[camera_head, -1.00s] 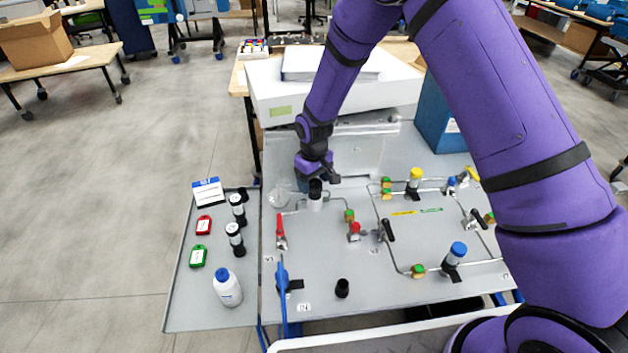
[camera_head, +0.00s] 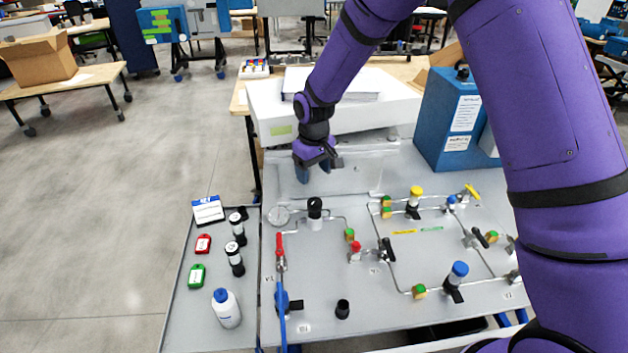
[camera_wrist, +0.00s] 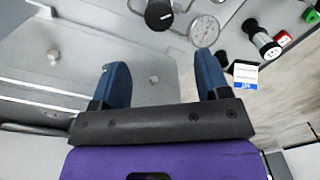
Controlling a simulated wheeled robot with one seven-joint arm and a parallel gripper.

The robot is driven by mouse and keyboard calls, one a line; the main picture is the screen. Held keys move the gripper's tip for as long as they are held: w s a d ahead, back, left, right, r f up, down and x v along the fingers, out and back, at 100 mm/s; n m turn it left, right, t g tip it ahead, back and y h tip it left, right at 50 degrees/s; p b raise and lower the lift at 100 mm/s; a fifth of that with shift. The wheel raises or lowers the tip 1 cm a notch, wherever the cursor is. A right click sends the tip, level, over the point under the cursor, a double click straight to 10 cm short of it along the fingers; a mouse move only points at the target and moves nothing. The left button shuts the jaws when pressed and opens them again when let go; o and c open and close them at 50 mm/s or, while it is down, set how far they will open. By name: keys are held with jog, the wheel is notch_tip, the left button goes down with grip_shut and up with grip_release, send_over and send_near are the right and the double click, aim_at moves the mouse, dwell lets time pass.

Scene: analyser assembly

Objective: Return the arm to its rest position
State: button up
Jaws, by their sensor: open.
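My gripper (camera_head: 318,170) hangs from my purple arm above the back of the grey analyser panel (camera_head: 330,270), in front of the white box. Its two blue fingers (camera_wrist: 160,85) are spread apart with nothing between them in the wrist view. A black-capped fitting (camera_head: 315,208) stands upright on the panel just below and in front of my gripper, apart from it. A round gauge (camera_head: 278,216) sits to the left of that fitting; it also shows in the wrist view (camera_wrist: 204,31) beyond the fingertips.
The side tray (camera_head: 190,325) holds a white bottle (camera_head: 226,308), two black-and-white cylinders, red and green tags and a small card (camera_head: 208,210). A blue case (camera_head: 450,125) stands at the back right. The panel carries tubing and several valves. A white box (camera_head: 350,112) stands behind the gripper.

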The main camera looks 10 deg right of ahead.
jog(key=shift+r, duration=0.25)
jog(key=s+d+r+m+t, duration=0.1)
jog(key=s+d+r, duration=0.3)
jog(key=r, duration=0.3)
jog(key=s+d+r+m+t, duration=0.1)
jog(key=s+d+r, duration=0.2)
jog(key=d+r, duration=0.35)
jog(key=s+d+r+m, duration=0.1)
jog(key=s+d+r, duration=0.25)
jog(key=r, duration=0.55)
jog(key=s+d+r+m+t, duration=0.1)
jog(key=s+d+r, duration=0.1)
jog(key=s, duration=0.5)
jog(key=s+d+r+m+t, duration=0.1)
jog(key=s+d+r, duration=0.2)
jog(key=s, duration=0.5)
jog(key=s+d+r+m+t, duration=0.1)
jog(key=s+d+r, duration=0.1)
jog(key=s, duration=0.6)
jog(key=shift+s+d+r+m, duration=0.2)
jog(key=shift+d+m, duration=0.2)
jog(key=shift+d, duration=0.4)
jog(key=shift+d, duration=0.1)
dwell(0.7)
